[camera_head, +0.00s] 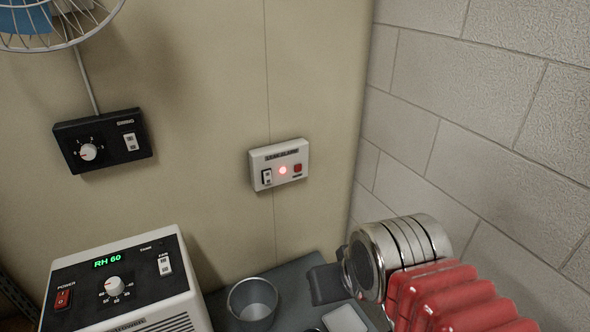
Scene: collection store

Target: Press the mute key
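A white alarm box (278,164) is fixed to the beige wall panel in the middle of the view. The tiny label under the red key is too small to read. My gripper (326,284) shows as a dark end on my silver and red arm at lower right. It is below and to the right of the box, apart from it. Its fingertips cannot be made out clearly.
A white unit (125,290) reading "RH 60" stands at lower left. A grey cup (252,303) and a pale flat item (345,318) are on the dark surface below. A black dial box (103,140) and a caged fan (55,20) are at left. A block wall (480,110) bounds the right.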

